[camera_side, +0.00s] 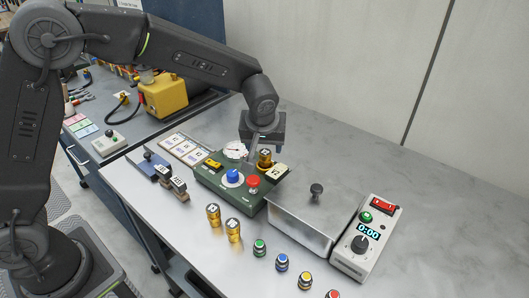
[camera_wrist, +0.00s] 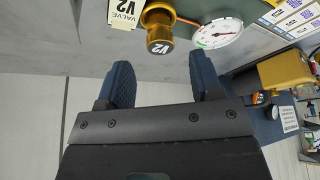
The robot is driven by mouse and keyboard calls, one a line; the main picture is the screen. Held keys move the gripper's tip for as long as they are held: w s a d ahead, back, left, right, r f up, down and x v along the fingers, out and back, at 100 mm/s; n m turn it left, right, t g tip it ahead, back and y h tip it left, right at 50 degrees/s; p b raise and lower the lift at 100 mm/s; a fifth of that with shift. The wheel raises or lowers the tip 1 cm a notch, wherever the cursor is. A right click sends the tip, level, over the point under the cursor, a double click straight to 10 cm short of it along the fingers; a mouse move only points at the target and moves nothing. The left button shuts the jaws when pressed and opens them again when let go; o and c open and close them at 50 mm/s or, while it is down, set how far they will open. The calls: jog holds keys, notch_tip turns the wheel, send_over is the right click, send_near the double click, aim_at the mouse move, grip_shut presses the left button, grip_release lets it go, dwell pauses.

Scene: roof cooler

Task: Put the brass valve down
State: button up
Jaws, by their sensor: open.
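A brass valve marked V2 (camera_side: 264,158) stands on the green panel box (camera_side: 213,189), beside a white label card (camera_side: 278,172). In the wrist view the same valve (camera_wrist: 158,18) shows at the top, its V2 cap towards me, by the card reading VALVE V2 (camera_wrist: 124,12). My gripper (camera_wrist: 162,75) is open and empty. Its blue fingers are spread apart, and the valve lies beyond their tips, clear of both. In the side view my gripper (camera_side: 254,140) is just above and behind the valve. How the valve's base meets the panel is hidden.
A pressure gauge (camera_side: 235,150), blue knob (camera_side: 232,176) and red button (camera_side: 253,186) crowd the panel. Two more brass valves (camera_side: 213,215) stand in front. A steel box (camera_side: 310,217) and timer unit (camera_side: 366,240) stand right. Coloured knobs (camera_side: 282,262) line the front. Bench behind is clear.

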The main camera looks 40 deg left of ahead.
jog(key=v, duration=0.6)
jog(key=s+a+r+m+h, duration=0.1)
jog(key=s+a+r+m, duration=0.2)
jog(key=s, duration=0.4)
jog(key=s+a+r, duration=0.4)
jog(key=s+r, duration=0.1)
jog(key=s, duration=0.2)
jog(key=s+a+f+m+t+h, duration=0.1)
jog(key=s+f+m+t, duration=0.1)
jog(key=s, duration=0.9)
jog(key=shift+s+a+m, duration=0.25)
jog(key=shift+a+m, duration=0.15)
jog(key=shift+m, duration=0.5)
